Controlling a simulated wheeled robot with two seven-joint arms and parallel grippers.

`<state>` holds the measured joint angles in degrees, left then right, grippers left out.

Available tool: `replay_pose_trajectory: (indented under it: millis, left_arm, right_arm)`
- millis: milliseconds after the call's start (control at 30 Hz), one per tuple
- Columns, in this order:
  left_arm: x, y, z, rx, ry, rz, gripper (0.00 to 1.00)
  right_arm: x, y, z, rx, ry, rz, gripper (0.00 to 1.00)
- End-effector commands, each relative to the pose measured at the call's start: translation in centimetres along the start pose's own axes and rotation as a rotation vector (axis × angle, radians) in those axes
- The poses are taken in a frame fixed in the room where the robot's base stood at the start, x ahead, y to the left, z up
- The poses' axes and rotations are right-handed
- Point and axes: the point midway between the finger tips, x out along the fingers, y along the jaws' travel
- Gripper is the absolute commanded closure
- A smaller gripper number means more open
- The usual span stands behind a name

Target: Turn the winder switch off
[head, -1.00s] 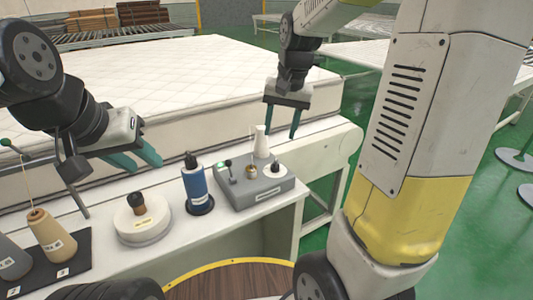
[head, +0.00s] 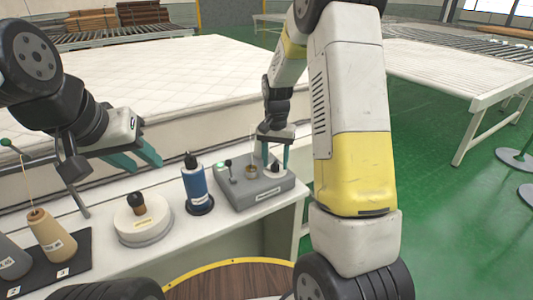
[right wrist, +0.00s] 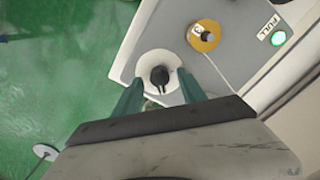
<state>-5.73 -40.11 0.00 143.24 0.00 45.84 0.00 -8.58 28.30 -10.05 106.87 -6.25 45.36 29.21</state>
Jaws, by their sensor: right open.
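The grey winder box (head: 236,204) sits at the right end of the white bench. Its black switch knob (right wrist: 160,76) stands on a round white dial (right wrist: 148,62) in the right wrist view. My right gripper (head: 275,166) is open and pointing down over that knob, with one finger on each side of it; I cannot tell whether they touch it. A green light (right wrist: 279,38) is lit beside a FULL label (right wrist: 269,27). A yellow bobbin (right wrist: 203,36) with thread is on the box. My left gripper (head: 148,164) is open and empty above the bench.
A mattress (head: 190,75) lies behind the bench.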

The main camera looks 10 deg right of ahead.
Motion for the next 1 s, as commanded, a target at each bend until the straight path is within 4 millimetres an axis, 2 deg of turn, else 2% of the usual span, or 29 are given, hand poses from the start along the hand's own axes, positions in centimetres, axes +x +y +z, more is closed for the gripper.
replay_pose_trajectory:
  millis: [100,367,600,1000]
  left_arm:
    - [0.00,0.00,0.00,0.000,0.000,0.000,0.64]
    - [0.00,0.00,0.00,0.000,0.000,0.000,0.64]
    - [0.00,0.00,0.00,0.000,0.000,0.000,0.64]
    - [0.00,0.00,0.00,0.000,0.000,0.000,0.64]
  right_arm:
    - [0.66,-0.01,0.04,-0.001,-0.001,0.000,0.52]
    - [0.72,-0.02,0.03,-0.001,0.000,-0.001,0.53]
    - [0.69,-0.02,0.02,-0.001,0.000,-0.001,1.00]
    - [0.66,-0.05,0.02,-0.052,0.001,-0.001,1.00]
